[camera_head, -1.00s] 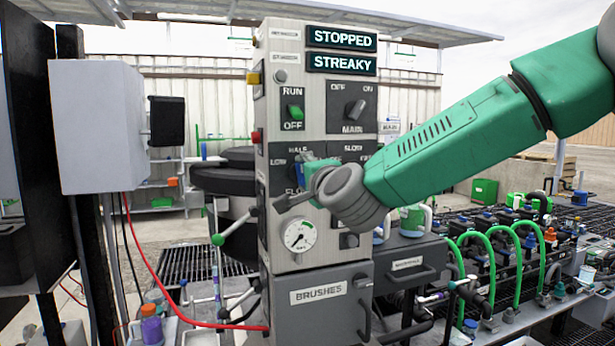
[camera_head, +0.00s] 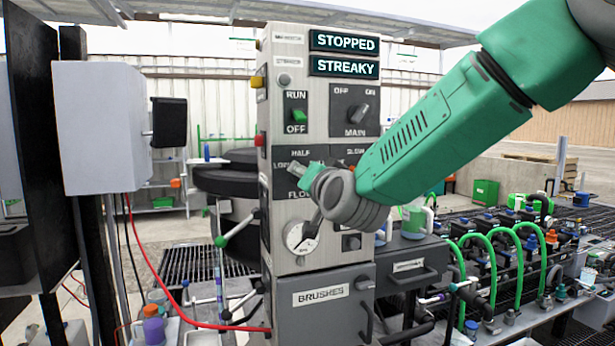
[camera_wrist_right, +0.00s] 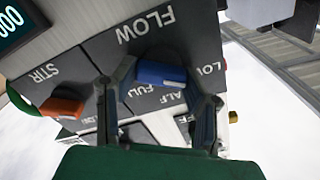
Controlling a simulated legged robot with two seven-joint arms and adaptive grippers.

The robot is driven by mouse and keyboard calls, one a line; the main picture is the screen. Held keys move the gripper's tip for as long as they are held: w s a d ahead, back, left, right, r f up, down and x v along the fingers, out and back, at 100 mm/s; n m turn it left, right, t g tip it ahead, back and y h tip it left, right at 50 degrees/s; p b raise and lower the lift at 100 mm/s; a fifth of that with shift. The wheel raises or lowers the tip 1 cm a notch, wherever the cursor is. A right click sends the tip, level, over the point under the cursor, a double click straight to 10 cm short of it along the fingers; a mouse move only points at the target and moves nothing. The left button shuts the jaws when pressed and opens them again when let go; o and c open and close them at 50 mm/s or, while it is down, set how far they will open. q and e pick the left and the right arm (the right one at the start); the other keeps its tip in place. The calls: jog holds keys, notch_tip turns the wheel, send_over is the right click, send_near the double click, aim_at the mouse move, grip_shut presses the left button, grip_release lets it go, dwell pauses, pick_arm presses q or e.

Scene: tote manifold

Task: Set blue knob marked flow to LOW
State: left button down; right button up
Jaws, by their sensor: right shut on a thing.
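The blue knob (camera_wrist_right: 161,74) sits on a dark plate marked FLOW, with FULL, HALF and LOW labels around it in the right wrist view. My right gripper (camera_wrist_right: 165,82) is shut on the knob, one finger on each side. LOW is toward the right of that view, and FULL is just below the knob. Which label the knob points at is unclear. In the head view my right gripper (camera_head: 300,200) is in front of the FLOW plate (camera_head: 294,158) and hides the knob. My left gripper is not in view.
An orange knob (camera_wrist_right: 62,107) marked STIR is beside the blue knob. Above are a green RUN/OFF switch (camera_head: 298,116), a MAIN knob (camera_head: 357,112) and displays reading STOPPED (camera_head: 344,42) and STREAKY (camera_head: 344,66). A round gauge (camera_head: 298,238) and BRUSHES drawer (camera_head: 320,297) are below.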

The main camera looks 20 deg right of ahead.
jog(key=shift+a+f+n, duration=0.15)
jog(key=shift+f+n, duration=0.35)
jog(key=o, duration=1.1)
jog(key=shift+o, duration=0.2)
jog(key=shift+w+r, duration=0.1)
jog(key=shift+w, duration=0.05)
jog(key=shift+r, duration=0.1)
jog(key=shift+s, duration=0.2)
jog(key=s, duration=1.1)
jog(key=shift+s+d, duration=0.2)
jog(key=shift+s, duration=0.05)
